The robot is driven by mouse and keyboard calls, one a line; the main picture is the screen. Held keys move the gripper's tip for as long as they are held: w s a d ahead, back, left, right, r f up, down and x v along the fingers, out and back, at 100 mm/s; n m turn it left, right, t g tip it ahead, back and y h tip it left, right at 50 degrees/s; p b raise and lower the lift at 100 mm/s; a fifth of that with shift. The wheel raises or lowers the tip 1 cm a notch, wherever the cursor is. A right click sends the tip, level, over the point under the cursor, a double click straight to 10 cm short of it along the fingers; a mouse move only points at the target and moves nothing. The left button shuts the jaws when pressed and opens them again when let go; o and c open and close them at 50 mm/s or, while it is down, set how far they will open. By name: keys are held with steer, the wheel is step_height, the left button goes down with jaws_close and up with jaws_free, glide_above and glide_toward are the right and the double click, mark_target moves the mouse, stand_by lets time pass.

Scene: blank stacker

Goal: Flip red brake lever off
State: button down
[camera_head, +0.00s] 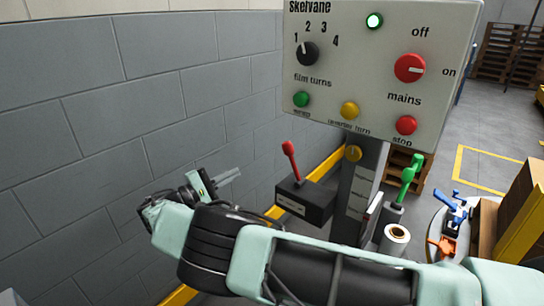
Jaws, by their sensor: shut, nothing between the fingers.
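The red brake lever (290,150) stands up from a dark box (304,203) with a pale label, left of the control panel's post. Its red knob tilts slightly left. My gripper (228,177) is to the left of the lever and apart from it, with its fingers together and empty, pointing right towards the box. My arm comes in from the lower right, in front of the post's base.
The panel (378,75) above has red, green and yellow buttons, two knobs and a lit green lamp. A green lever (409,172), a film roll (395,238) and a box (523,215) stand right. A grey block wall (120,120) is close at left.

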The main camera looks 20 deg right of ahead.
mark_target(294, 164)
steer(key=s+r+p+x, duration=0.1)
steer(key=s+p+x, duration=0.1)
steer(key=x, duration=1.1)
steer(key=shift+s+d+p, duration=0.3)
steer(key=shift+p, duration=0.45)
steer(key=shift+r, duration=0.1)
steer(key=shift+r, duration=0.1)
